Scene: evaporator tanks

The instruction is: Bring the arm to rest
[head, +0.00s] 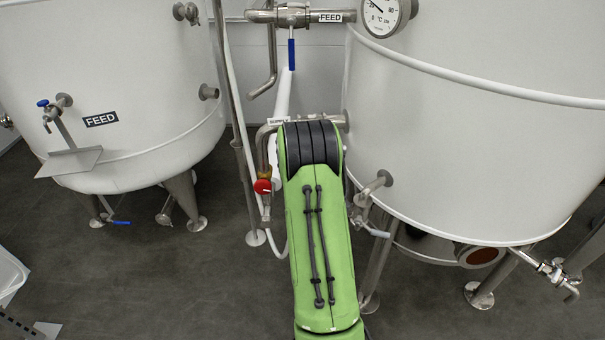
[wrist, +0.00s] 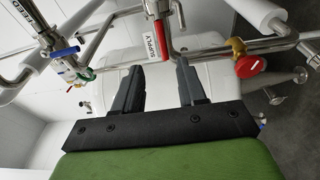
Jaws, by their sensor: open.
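My gripper (wrist: 158,92) shows in the wrist view with its two dark fingers apart and nothing between them. A red-handled SUPPLY valve (wrist: 162,45) and pipework lie beyond the fingertips; I cannot tell the exact gap. In the head view my green arm reaches forward from the bottom centre between the two tanks, and my gripper is hidden behind it.
A white FEED tank (head: 150,60) stands on the left and another white tank (head: 480,140) on the right, close to my arm. A red knob (head: 263,187) is just left of my arm; it also shows in the wrist view (wrist: 251,65). A blue-handled feed valve (head: 291,54) hangs above. Grey floor (head: 180,285) is open at lower left.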

